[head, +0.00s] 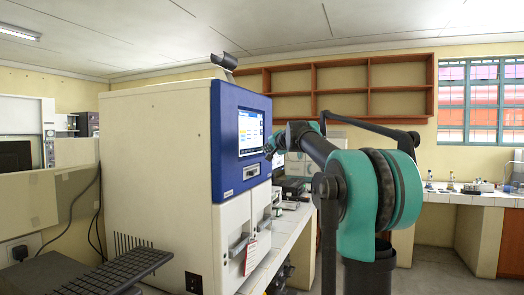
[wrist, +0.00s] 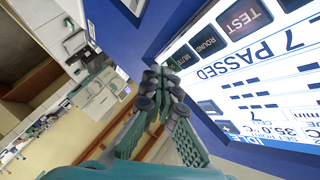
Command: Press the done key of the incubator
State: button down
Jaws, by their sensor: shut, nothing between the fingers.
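The incubator (head: 160,180) is a large white box with a blue front panel. Its lit touchscreen (head: 250,132) is set in the blue panel and fills the right of the wrist view (wrist: 255,75), tilted. There I read dark keys marked TEST (wrist: 243,18) and ROUND MUTE, and the text "7 PASSED". I cannot make out a key marked done. My gripper (wrist: 163,88) is shut and empty, with its fingertips together over the blue bezel beside the screen's edge. In the head view my gripper (head: 271,148) is at the screen's lower right; I cannot tell whether it touches.
A bench (head: 292,232) with equipment runs behind the incubator's right side. A black keyboard (head: 115,275) lies at the lower left. Empty wooden shelves (head: 340,90) hang on the back wall. The air in front of the screen holds only my arm.

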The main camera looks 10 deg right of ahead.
jog(key=shift+s+d, duration=0.4)
jog(key=shift+d, duration=0.25)
jog(key=d, duration=0.1)
jog(key=s+d, duration=0.1)
jog(key=d, duration=0.1)
jog(key=s+d, duration=0.1)
jog(key=shift+s+d, duration=0.15)
jog(key=shift+s, duration=0.1)
dwell(0.4)
dwell(0.4)
